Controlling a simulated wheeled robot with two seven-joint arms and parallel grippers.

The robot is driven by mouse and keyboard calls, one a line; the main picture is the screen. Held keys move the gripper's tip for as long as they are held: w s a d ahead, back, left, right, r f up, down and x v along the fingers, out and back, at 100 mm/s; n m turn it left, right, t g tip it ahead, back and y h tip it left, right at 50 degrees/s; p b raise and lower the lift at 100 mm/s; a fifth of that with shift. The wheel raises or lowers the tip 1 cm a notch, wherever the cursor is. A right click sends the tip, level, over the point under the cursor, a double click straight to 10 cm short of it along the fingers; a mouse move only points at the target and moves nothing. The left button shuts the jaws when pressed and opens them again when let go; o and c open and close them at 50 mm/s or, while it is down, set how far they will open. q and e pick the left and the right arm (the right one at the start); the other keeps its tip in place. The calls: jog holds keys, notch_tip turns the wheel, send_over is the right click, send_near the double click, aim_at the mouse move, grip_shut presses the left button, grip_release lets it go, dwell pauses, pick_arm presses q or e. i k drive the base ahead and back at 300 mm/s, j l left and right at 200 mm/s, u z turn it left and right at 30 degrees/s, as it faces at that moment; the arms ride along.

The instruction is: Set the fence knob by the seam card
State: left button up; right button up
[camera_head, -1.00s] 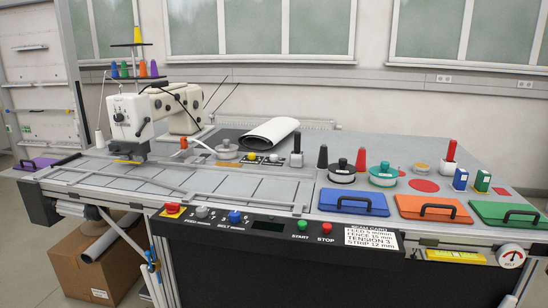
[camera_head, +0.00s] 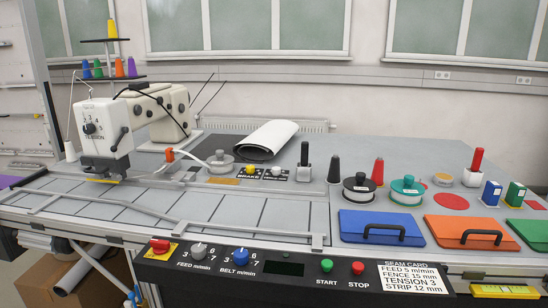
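The seam card (camera_head: 414,278) is a white label at the right of the black control panel. It reads FEED 5 m/min, FENCE 15 mm, TENSION 3, STRIP 12 mm. I cannot make out a fence label on any knob. A grey round knob (camera_head: 220,159) stands on the table right of the sewing machine. A yellow knob (camera_head: 251,169) by a BRAKE label and a small pale knob (camera_head: 277,171) are beside it. The panel carries a grey FEED knob (camera_head: 198,249) and a blue BELT knob (camera_head: 241,256). Neither of my grippers is in view.
The white sewing machine (camera_head: 105,130) stands at the left, with a TENSION dial. A rolled sheet (camera_head: 266,139) lies behind the knobs. A blue lidded bin (camera_head: 365,227) and an orange one (camera_head: 470,233) are at the right. The panel has START and STOP buttons.

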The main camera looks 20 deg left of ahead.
aim_at(276, 171)
jog(key=i+j, duration=0.25)
jog(key=i+j+z, duration=0.1)
jog(key=i+j, duration=0.2)
jog(key=j, duration=0.2)
jog(key=i+j, duration=0.25)
jog(key=j, duration=0.15)
jog(key=z, duration=0.05)
